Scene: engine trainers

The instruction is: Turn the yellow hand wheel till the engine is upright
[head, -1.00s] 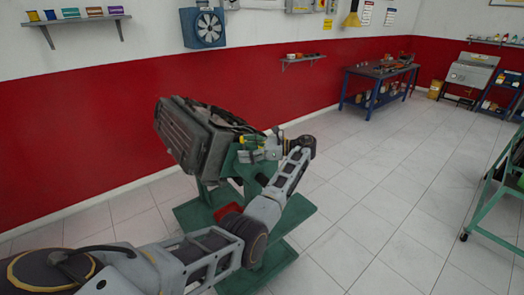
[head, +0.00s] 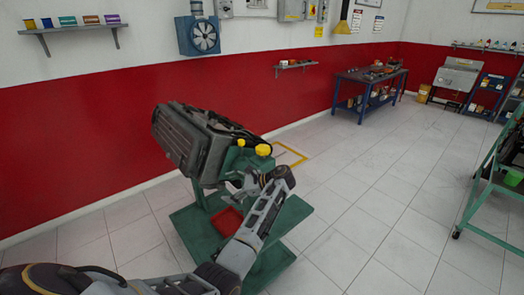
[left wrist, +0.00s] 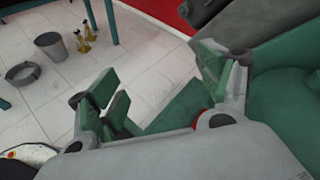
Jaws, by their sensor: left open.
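The grey engine (head: 190,138) sits tilted on a green stand (head: 292,212) in the head view. Two small yellow parts show at its right end. The larger, rounded one, which looks like the yellow hand wheel (head: 263,149), is at the right; its spokes are too small to make out. My left gripper (head: 236,182) is below and left of it, beside the stand's post and apart from the wheel. In the left wrist view the gripper (left wrist: 160,84) is open, with nothing between its fingers. The wheel does not show there. My right gripper is out of view.
A red tray (head: 228,221) lies on the stand's base. A green-framed cart (head: 480,222) stands at the right, a blue workbench (head: 368,85) at the back. The left wrist view shows a grey bucket (left wrist: 50,45) on the floor. The tiled floor right of the stand is clear.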

